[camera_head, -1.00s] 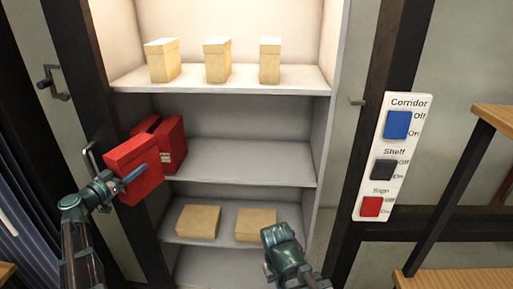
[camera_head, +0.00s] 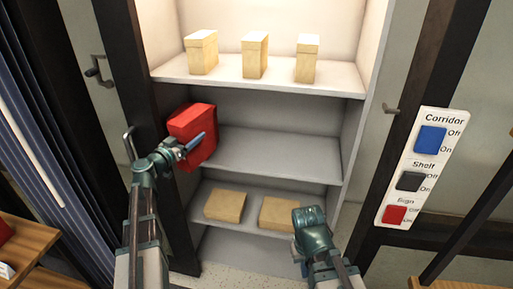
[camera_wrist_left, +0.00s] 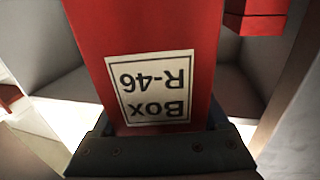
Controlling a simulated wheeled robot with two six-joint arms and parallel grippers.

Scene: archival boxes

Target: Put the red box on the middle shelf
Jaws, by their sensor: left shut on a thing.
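My left gripper (camera_head: 192,146) is shut on a red box (camera_head: 188,121). The box is upright at the left end of the middle shelf (camera_head: 280,158); I cannot tell whether it touches the shelf board. In the left wrist view the held red box (camera_wrist_left: 190,35) fills the middle, with a white label reading "Box R-46" upside down. A second red box (camera_wrist_left: 256,18) shows at the upper right there; in the head view it is mostly or wholly hidden behind the held one. My right gripper (camera_head: 308,222) hangs before the lower shelf, its fingers not clear.
Several tan boxes stand on the top shelf (camera_head: 270,83) and two lie on the lower shelf (camera_head: 240,224). The middle shelf is bare to the right. A switch panel (camera_head: 424,165) is on the right. A wooden table (camera_head: 25,245) with a red object is at lower left.

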